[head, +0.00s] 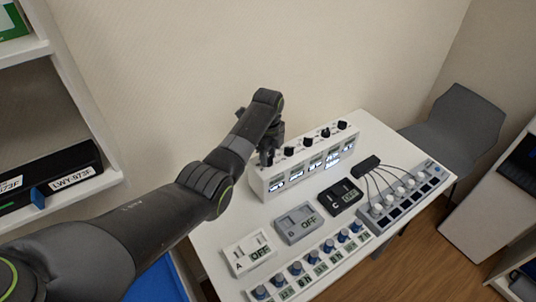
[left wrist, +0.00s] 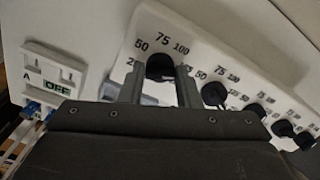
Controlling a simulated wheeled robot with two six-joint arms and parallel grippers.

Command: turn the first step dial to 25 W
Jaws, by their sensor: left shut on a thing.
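The white dial box (head: 310,166) stands at the back of the table, with a row of black dials on top and small lit displays on its front. My left gripper (head: 268,156) comes down on the dial at the box's left end. In the left wrist view its two fingers (left wrist: 160,84) are shut on this first step dial (left wrist: 160,66), one on each side. Marks 50, 75 and 100 show around the dial; the 25 mark is partly covered by a finger. The dial's pointer cannot be made out. My right gripper is not in view.
Switch boxes stand in front of the dial box: white A (head: 247,254), grey (head: 299,223) and black C (head: 341,196). A strip of blue knobs (head: 310,271) lies along the table's front edge. A cabled panel (head: 405,197) is at right. Neighbouring dials (left wrist: 214,94) are close by.

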